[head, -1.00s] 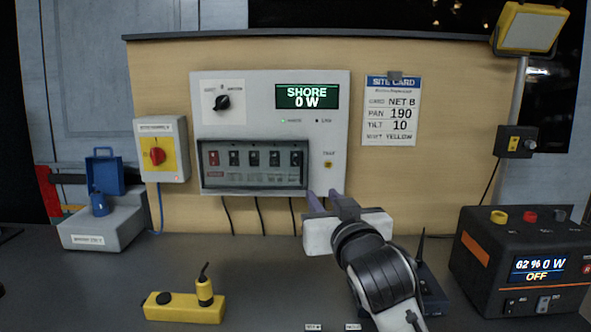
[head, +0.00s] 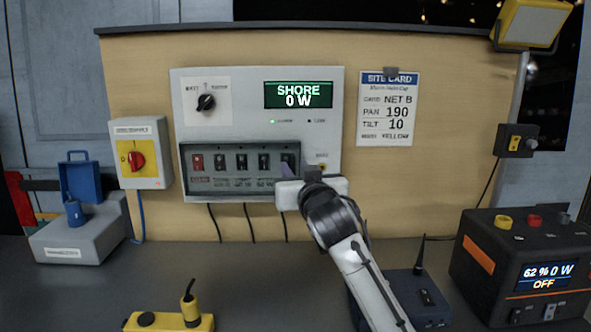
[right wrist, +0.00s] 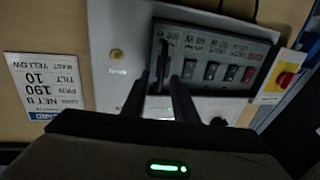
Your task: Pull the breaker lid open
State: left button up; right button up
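The breaker lid (head: 240,192) is a grey-framed, see-through cover on the lower part of the white panel. It lies closed over a row of breakers, one red and several black, and also shows upside down in the right wrist view (right wrist: 205,103). My right gripper (head: 286,172) is at the lid's right end and hides part of it. In the right wrist view its two dark fingers (right wrist: 161,82) stand apart, with the end of the lid beyond and between them. I cannot tell if they touch the lid. My left gripper is not in view.
A rotary switch (head: 206,102) and a green SHORE display (head: 298,94) sit above the lid. A red-knob switch box (head: 140,153) is to the left. A yellow block (head: 165,322), a blue box (head: 425,302) and a power station (head: 525,262) stand on the counter.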

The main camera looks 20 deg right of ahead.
jog(key=shift+w, duration=0.15)
grip_shut()
dwell(1.4)
